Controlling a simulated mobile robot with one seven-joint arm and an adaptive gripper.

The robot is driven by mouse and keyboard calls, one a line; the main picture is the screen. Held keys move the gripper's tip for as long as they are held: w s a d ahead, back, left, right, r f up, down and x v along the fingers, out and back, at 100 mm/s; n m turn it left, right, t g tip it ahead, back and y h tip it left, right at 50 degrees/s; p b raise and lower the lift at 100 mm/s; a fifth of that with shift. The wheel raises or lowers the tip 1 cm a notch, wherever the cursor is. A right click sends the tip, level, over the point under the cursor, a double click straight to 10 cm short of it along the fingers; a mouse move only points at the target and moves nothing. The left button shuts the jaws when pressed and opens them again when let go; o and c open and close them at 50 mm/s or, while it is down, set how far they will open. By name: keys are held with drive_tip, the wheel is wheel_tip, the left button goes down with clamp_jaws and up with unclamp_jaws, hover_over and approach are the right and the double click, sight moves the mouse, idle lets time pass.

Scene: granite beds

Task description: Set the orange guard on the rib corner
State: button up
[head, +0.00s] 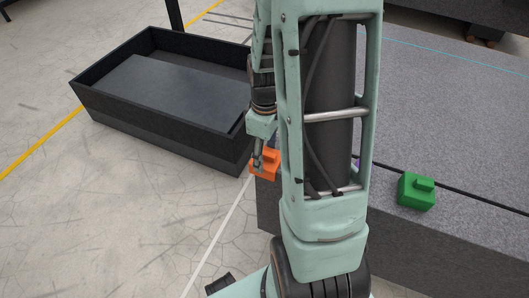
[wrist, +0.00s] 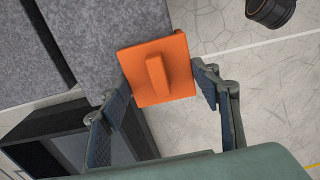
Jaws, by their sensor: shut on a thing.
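The orange guard (head: 268,166) is a square block with a raised bar on top. My gripper (head: 258,158) is shut on it and holds it beside the left end of the granite bed (head: 460,105). In the wrist view the orange guard (wrist: 178,78) sits between the two fingers of my gripper (wrist: 162,98), its bar toward the camera. Speckled granite (wrist: 115,30) shows behind its upper left, and floor shows at its right. I cannot tell the guard's height against the bed top. I cannot make out the rib corner for sure; my arm hides part of the bed.
A green guard (head: 416,191) sits on the granite bed at the right, next to a long black strip (head: 465,194). A bit of purple (head: 357,163) shows behind my arm. A large black open bin (head: 165,95) stands on the floor at the left. Floor is clear at lower left.

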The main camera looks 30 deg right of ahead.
sight(266, 152)
drive_tip(key=shift+d, duration=0.1)
drive_tip(key=o, duration=1)
wheel_tip(266, 152, up, 12)
idle(0.5)
